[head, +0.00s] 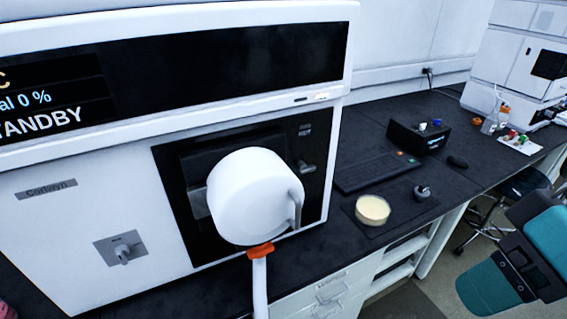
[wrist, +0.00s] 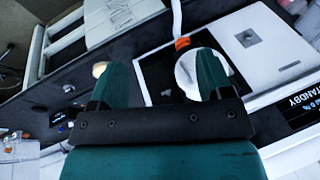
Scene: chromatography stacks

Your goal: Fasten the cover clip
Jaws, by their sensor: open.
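A round white cover (head: 250,196) stands out from the black front panel of a white instrument in the head view. A grey curved piece (head: 297,208), which may be the clip, sits at its right side; I cannot tell whether it is fastened. A small grey lever (head: 307,168) is on the panel to the right of the cover. In the wrist view the white cover (wrist: 186,72) is partly hidden behind my right finger. My gripper (wrist: 162,72) is open with nothing between its fingers, apart from the cover. Teal and black parts of my arm show at right in the head view.
An orange collar (head: 260,250) on a white tube hangs just below the cover. The instrument (head: 60,215) has a display reading STANDBY. On the dark bench to the right are a cream-filled dish (head: 373,209), a keyboard (head: 377,171) and a black box (head: 418,136).

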